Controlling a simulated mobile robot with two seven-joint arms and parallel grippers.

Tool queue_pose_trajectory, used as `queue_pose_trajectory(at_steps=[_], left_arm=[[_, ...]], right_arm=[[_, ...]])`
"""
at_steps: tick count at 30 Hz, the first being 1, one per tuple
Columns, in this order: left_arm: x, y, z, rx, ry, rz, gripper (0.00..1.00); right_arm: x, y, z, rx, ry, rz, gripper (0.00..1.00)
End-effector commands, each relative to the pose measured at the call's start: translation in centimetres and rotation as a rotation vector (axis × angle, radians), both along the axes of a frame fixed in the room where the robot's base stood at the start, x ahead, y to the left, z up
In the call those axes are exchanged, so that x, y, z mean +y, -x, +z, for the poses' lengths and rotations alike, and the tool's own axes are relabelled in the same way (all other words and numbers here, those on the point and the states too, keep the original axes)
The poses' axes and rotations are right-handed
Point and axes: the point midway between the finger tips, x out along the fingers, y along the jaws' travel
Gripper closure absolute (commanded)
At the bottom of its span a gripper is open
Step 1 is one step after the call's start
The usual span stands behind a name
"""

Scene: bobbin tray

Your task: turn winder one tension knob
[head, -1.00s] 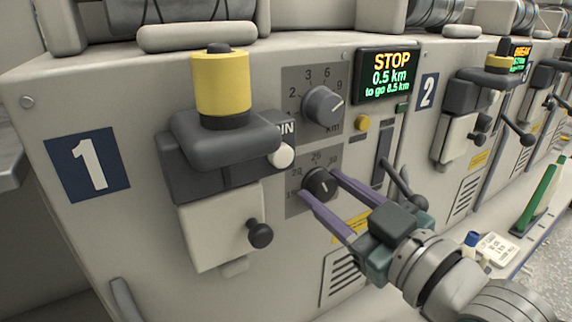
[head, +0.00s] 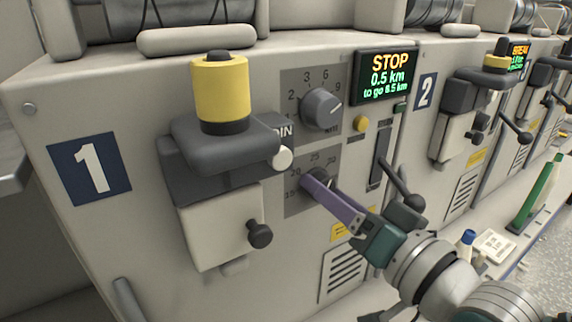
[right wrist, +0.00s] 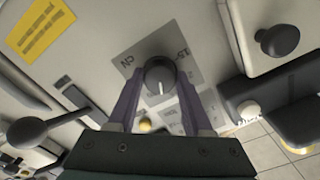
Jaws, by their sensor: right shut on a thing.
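The tension knob (head: 317,181) of winder one is a dark round knob on a grey scale plate marked 15 to 30, low on the front panel. In the right wrist view the knob (right wrist: 159,75) sits between the two purple fingers, with a pale pointer line on its face. My right gripper (head: 318,187) is shut on it, and its fingers hide part of the knob and scale in the head view. It shows in the right wrist view (right wrist: 158,88) too. My left gripper is not in view.
Above is a km knob (head: 322,108) and a display (head: 386,76) reading STOP. A black lever (head: 402,180) stands close to the right of my gripper. A yellow bobbin (head: 219,88) on a grey holder is at left; a black-knobbed cover (head: 222,228) is below it.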

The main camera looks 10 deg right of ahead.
Motion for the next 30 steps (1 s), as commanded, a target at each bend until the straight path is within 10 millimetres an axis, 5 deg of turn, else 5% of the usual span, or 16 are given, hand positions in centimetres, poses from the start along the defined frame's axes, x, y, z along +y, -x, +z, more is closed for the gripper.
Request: queue_pose_trajectory(at_steps=[15,30], left_arm=[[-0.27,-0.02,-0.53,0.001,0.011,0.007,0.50],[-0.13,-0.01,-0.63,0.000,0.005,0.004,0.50]], right_arm=[[-0.02,-0.01,-0.06,0.123,-0.336,0.001,1.00],[-0.01,0.00,-0.04,0.151,-0.411,0.000,1.00]])
